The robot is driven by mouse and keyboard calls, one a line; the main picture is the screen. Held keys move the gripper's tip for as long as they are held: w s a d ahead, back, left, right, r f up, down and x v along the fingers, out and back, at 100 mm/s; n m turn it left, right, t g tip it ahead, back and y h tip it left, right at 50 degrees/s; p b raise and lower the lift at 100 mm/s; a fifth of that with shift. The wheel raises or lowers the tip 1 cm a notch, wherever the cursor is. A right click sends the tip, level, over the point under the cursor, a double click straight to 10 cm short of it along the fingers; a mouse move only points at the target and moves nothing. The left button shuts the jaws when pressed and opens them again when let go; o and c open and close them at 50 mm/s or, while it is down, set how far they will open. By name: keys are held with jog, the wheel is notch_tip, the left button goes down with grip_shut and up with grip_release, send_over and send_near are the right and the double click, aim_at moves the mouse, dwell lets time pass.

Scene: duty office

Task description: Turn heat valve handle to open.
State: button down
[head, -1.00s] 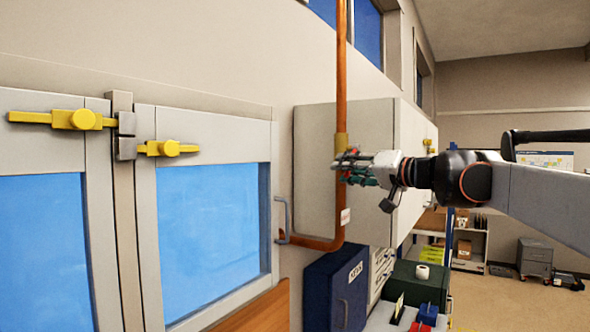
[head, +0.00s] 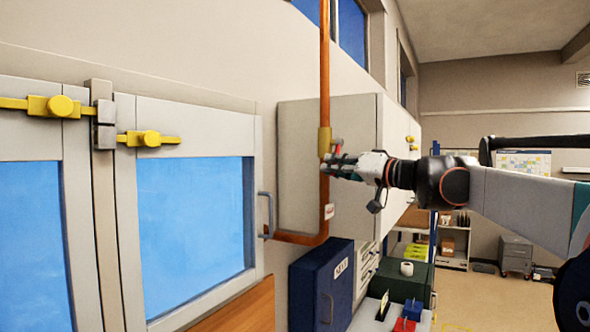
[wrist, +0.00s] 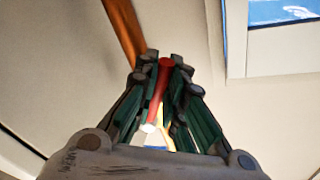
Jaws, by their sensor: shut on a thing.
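The heat valve is a brass-coloured body (head: 324,141) on the vertical copper pipe (head: 325,70), in the middle of the head view. Its red handle (head: 338,143) shows just beside the pipe, above my gripper's fingers. My gripper (head: 332,163) reaches in from the right at the valve. In the wrist view the red handle (wrist: 163,80) runs between the two green-padded fingers of my gripper (wrist: 160,95), which are closed around it. The copper pipe also shows in the wrist view (wrist: 125,30), behind the fingers. The fingers partly hide the valve.
A pale wall cabinet (head: 300,150) stands right behind the pipe. A window with yellow latches (head: 150,138) is at left. Below are a blue box (head: 322,275) and a dark green box (head: 403,281). Open floor (head: 480,310) lies at lower right.

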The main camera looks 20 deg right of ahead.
jog(key=shift+w+d+f+n, duration=0.25)
jog(key=shift+w+d+n, duration=0.1)
jog(key=shift+n, duration=0.55)
jog(key=c, duration=1.7)
grip_release()
jog(key=shift+o, duration=0.2)
jog(key=shift+s, duration=0.1)
jog(key=v, duration=0.7)
jog(key=shift+s+d, duration=0.2)
jog(key=shift+f, duration=0.1)
jog(key=shift+c, duration=0.5)
